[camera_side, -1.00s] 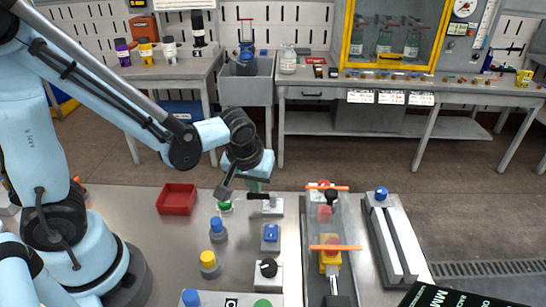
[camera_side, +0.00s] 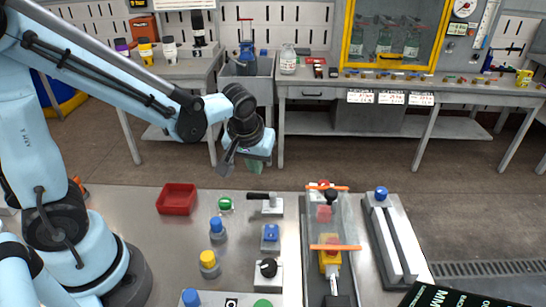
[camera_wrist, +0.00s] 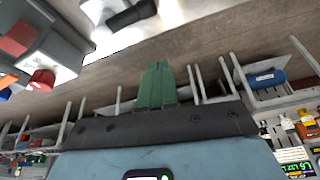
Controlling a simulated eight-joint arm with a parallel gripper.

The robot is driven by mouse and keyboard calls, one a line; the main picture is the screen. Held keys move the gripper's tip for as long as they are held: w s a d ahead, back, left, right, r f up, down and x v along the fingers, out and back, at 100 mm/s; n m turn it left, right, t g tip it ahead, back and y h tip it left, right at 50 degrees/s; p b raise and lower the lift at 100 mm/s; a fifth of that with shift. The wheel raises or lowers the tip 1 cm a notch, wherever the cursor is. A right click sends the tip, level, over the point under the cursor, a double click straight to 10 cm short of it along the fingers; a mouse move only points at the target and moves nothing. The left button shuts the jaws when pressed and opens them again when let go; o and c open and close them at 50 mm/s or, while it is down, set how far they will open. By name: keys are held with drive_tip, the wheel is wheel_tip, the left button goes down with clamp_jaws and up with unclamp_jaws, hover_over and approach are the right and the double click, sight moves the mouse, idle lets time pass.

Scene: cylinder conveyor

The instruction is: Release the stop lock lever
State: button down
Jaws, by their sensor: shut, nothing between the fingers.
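A lever with a black handle (camera_side: 262,196) sits on a small white block (camera_side: 273,208) near the table's far edge, its handle pointing left. I take it as the stop lock lever, though no label is readable. It also shows at the top edge of the wrist view as a black handle (camera_wrist: 130,14), partly cut off. My gripper (camera_side: 256,168), with green fingers, is above and beyond the lever, apart from it. In the wrist view my green fingers (camera_wrist: 157,85) are together and hold nothing.
A clear-covered conveyor (camera_side: 345,215) with orange bars and a yellow part stands right of the lever. A green knob (camera_side: 225,205), a blue-topped button (camera_side: 216,228) and a red tray (camera_side: 177,199) are to its left. A blue switch (camera_side: 270,236) is in front of it.

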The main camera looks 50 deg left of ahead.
drive_tip(key=v, duration=0.8)
drive_tip(key=shift+w+d, duration=0.2)
drive_tip(key=shift+s+a+f+m+t+h, duration=0.15)
drive_tip(key=shift+s+m+t+h, duration=0.2)
drive_tip(key=shift+s+m+t, duration=0.5)
drive_tip(key=shift+s+a+r+m+t+h, duration=0.1)
drive_tip(key=shift+s+m+t+h, duration=0.3)
drive_tip(key=shift+s+m, duration=0.75)
drive_tip(key=shift+s+a+f+m+t+h, duration=0.15)
drive_tip(key=shift+s+m+t+h, duration=0.2)
drive_tip(key=shift+s+m+t, duration=0.6)
drive_tip(key=shift+w+r+m+g, duration=0.1)
drive_tip(key=shift+w+m+g, duration=0.15)
drive_tip(key=shift+g, duration=0.05)
